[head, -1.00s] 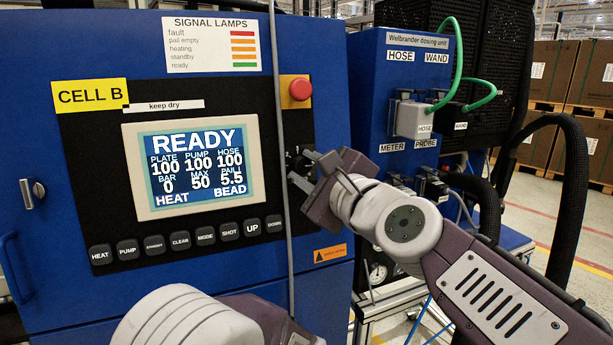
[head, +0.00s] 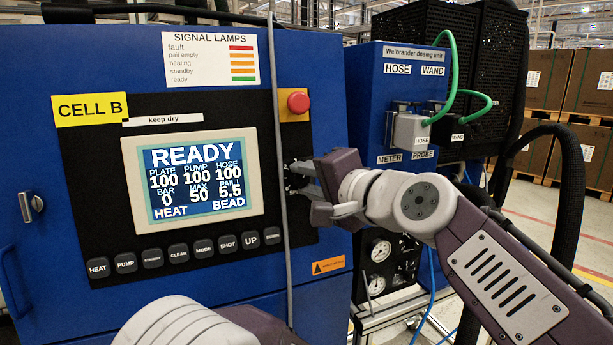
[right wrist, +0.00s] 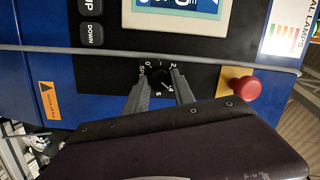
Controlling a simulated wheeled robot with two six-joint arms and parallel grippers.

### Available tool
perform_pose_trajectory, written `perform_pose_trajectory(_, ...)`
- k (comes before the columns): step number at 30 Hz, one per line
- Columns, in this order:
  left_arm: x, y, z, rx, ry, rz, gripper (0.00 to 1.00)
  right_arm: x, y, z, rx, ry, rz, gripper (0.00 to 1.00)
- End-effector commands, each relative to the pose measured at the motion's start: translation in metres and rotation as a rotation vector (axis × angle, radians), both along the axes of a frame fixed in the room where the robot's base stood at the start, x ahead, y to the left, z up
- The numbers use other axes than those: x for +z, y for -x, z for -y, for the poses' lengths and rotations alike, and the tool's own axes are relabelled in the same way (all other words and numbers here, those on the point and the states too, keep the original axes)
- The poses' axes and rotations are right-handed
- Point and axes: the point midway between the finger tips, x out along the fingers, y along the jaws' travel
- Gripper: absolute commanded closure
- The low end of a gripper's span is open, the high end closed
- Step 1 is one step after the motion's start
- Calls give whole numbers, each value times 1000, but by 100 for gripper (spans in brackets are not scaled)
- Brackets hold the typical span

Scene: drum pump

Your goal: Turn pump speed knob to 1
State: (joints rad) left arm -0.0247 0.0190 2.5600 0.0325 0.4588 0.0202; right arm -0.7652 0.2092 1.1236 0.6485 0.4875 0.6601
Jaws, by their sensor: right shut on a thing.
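The pump speed knob (right wrist: 157,76) is a small dark round knob on the black panel. In the right wrist view it sits between my right gripper's fingers, with white scale figures around it, among them 0, 2, 4 and 5. Its pointer direction is too dark to tell. My right gripper (right wrist: 160,86) is shut on the knob, one finger on each side. In the head view the right gripper (head: 292,179) reaches the panel from the right, and its fingers partly hide the knob. My left gripper is out of view.
The lit display (head: 193,178) reads READY, with a row of buttons (head: 178,251) below. A red stop button (head: 298,102) sits above the knob. A thin grey cable (head: 283,240) hangs left of my right gripper. The dosing unit (head: 385,75) with green hoses stands to the right.

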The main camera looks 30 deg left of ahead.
Motion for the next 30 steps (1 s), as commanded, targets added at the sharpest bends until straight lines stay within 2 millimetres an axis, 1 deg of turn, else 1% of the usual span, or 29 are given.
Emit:
perform_pose_trajectory(1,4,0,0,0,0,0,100,2,0,0,9,28,30,100)
perform_pose_trajectory(30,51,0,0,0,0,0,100,5,1,-2,180,618,718,100)
